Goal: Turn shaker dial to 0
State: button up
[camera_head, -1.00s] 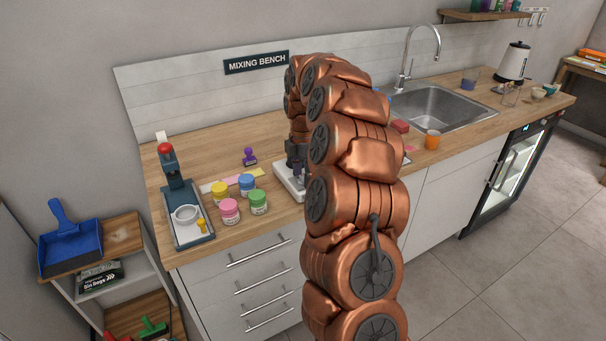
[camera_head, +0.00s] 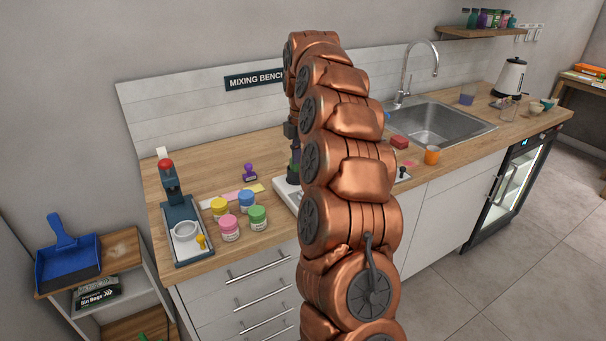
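The shaker (camera_head: 287,191) is a pale, low device on the mixing bench, mostly hidden behind my copper arm. Only its left part and a bit of its right side show. A small dark knob (camera_head: 403,172) stands at the right, beside my arm; I cannot tell whether it is the shaker dial. My gripper (camera_head: 294,160) is over the shaker, partly seen at the arm's left edge as a dark shape. Its fingers are hidden, so I cannot tell whether they are open or touch anything.
Several lidded jars (camera_head: 230,228) stand left of the shaker, with a purple stamp (camera_head: 250,172) behind. A press on a tray (camera_head: 170,184) is further left. A red block (camera_head: 400,142), an orange cup (camera_head: 432,155) and the sink (camera_head: 440,124) are to the right.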

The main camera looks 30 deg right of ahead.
jog(key=shift+r, duration=1.15)
